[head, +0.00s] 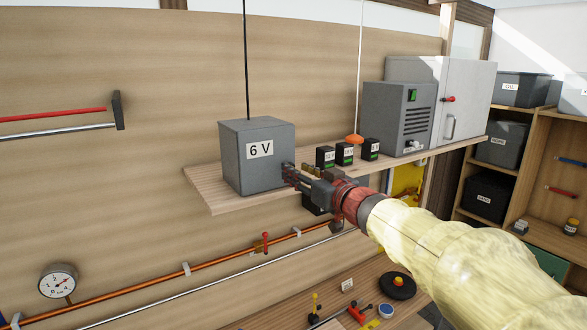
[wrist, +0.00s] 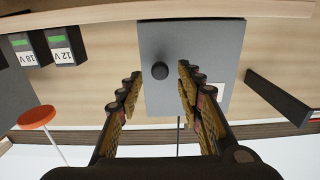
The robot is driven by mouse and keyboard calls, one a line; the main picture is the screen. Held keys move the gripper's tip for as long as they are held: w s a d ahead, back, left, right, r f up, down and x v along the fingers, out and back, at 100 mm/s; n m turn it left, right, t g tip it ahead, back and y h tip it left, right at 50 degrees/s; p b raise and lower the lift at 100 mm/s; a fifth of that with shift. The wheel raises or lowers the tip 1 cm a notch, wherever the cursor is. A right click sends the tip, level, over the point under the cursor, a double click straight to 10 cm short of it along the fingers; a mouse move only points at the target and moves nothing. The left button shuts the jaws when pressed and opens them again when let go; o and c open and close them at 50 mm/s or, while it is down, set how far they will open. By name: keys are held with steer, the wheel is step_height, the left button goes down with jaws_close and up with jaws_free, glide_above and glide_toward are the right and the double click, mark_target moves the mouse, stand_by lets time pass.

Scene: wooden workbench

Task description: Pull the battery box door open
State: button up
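The grey box marked "6 V" (head: 268,168) stands on the wooden wall shelf. Its knob side, a grey face (wrist: 185,35), fills the middle of the wrist view and looks closed. A round black knob (wrist: 160,71) sticks out of this face. My gripper (head: 287,172) is at the right side of the box in the head view and hides the knob there. In the wrist view my gripper (wrist: 158,76) is open, with one finger on each side of the knob and gaps between. I cannot tell how deep the fingertips reach around it.
Small black batteries (head: 347,153) stand on the shelf (head: 212,192) close to my gripper. An orange disc (wrist: 36,117) on a cord hangs near them. A grey vented unit (head: 398,118) and a cabinet with a pale door (head: 468,100) stand farther right. A copper pipe (head: 215,262) runs below.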

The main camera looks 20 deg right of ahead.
mark_target(271, 162)
steer(key=shift+x, duration=1.45)
steer(key=shift+c, duration=0.9)
steer(key=c, duration=0.7)
jaws_close()
